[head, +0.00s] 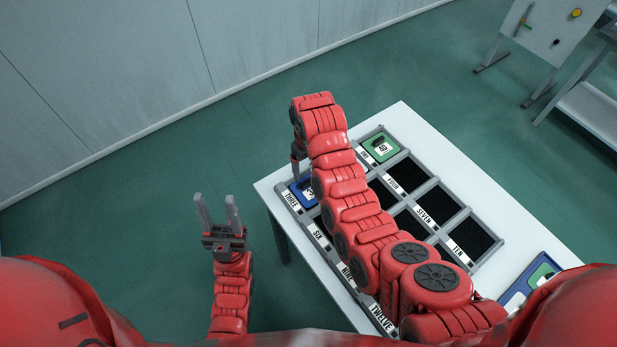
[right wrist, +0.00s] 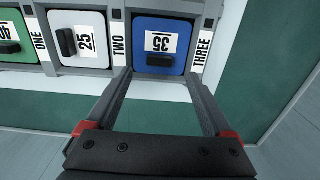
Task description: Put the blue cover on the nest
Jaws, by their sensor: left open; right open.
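The blue cover (right wrist: 162,32) bears the number 35 and a black grip block. It lies in the nest labelled THREE, at the end of its row on the grey panel fixture (head: 483,262). Part of the cover shows in the head view (head: 308,198), behind my right arm. My right gripper (right wrist: 159,76) is open and empty, its fingers spread on either side of the cover's near edge; contact cannot be told. In the head view my right gripper (head: 298,165) is partly hidden. My left gripper (head: 218,212) is open and empty, left of the table.
A white cover (right wrist: 78,38) numbered 25 and a green cover (head: 380,146) sit in the same row. Several dark nests (head: 437,205) are empty. A blue tray (head: 536,282) with a green piece lies at the table's right. Open floor lies left of the table.

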